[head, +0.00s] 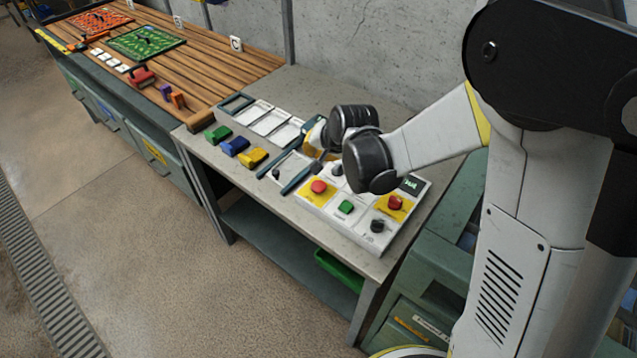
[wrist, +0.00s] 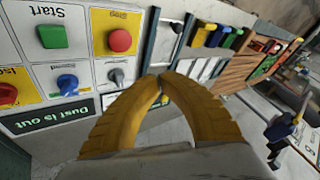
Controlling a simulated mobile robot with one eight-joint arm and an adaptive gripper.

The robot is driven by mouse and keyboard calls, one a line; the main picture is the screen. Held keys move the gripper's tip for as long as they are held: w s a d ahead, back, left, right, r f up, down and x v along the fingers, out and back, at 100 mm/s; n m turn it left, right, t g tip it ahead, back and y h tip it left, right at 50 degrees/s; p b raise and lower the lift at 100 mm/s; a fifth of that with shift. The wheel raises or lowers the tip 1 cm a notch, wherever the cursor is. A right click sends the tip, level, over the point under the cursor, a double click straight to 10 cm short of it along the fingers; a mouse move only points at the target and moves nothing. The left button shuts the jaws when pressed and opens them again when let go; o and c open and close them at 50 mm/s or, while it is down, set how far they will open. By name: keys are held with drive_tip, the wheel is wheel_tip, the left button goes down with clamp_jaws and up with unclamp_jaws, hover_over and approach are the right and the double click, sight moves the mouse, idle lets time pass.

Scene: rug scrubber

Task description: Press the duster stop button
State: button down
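The white control panel (head: 335,208) lies on the grey workbench. A red button labelled Stop (head: 319,187) sits on a yellow patch at its left end; it also shows in the wrist view as a red button (wrist: 120,40), with upside-down lettering. A green Start button (head: 346,207) sits beside it. A second red button (head: 395,202) on yellow is near the display, its label cut off in the wrist view. My gripper (wrist: 163,80) has its yellow fingertips together and empty, apart from the Stop button, to its right in the wrist view. The arm partly hides the gripper in the head view.
A black knob (head: 377,226), a blue dial (wrist: 67,83), a grey lever (wrist: 116,75) and a display reading "Dust is out" (wrist: 48,116) share the panel. Coloured blocks, including a blue one (head: 235,146), and white trays (head: 270,122) lie left of it. A concrete wall stands behind.

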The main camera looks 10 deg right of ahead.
sight(316, 183)
drive_tip(key=shift+f, duration=0.1)
wheel_tip(316, 183, down, 9)
drive_tip(key=b, duration=0.6)
drive_tip(key=shift+r+b, duration=0.2)
drive_tip(key=shift+b, duration=0.2)
idle(0.8)
drive_tip(key=shift+f+b, duration=0.4)
drive_tip(key=shift+b, duration=0.1)
drive_tip(key=shift+f+b, duration=0.45)
drive_tip(key=shift+f, duration=0.05)
idle(0.5)
drive_tip(key=shift+r, duration=0.15)
drive_tip(key=shift+r+p, duration=0.65)
drive_tip(key=shift+r, duration=0.15)
drive_tip(key=shift+r+p, duration=1.75)
drive_tip(key=shift+r, duration=0.75)
